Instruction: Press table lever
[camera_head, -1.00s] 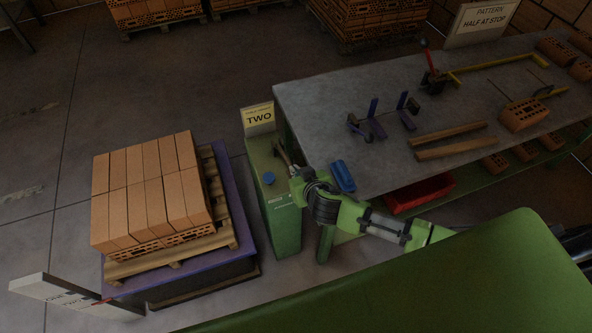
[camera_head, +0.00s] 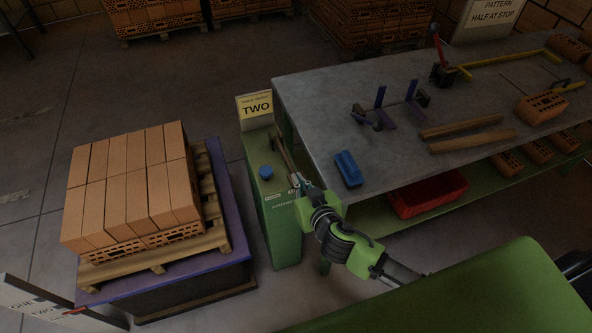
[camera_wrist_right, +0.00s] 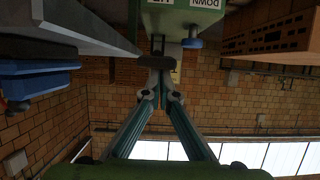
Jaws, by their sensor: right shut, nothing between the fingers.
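A green control post (camera_head: 283,222) stands between the pallet lift and the workbench. A slim brown lever (camera_head: 284,153) rises at the right side of its top, and a blue round knob (camera_head: 266,172) sits to the left. My right gripper (camera_head: 294,181) is shut and empty, at the lever's near, lower end. In the right wrist view my closed fingertips (camera_wrist_right: 160,90) are just below a dark bar (camera_wrist_right: 156,69), probably the lever's end. I cannot tell whether they touch. The post (camera_wrist_right: 182,20) shows UP and DOWN labels there. My left gripper is not in view.
A yellow "TWO" sign (camera_head: 256,107) stands behind the post. Left is the purple lift table (camera_head: 237,215) with bricks (camera_head: 130,190) on a pallet, and a ONE/TWO scale (camera_head: 50,310). Right is the grey workbench (camera_head: 330,110) with a blue block (camera_head: 348,168) near its corner.

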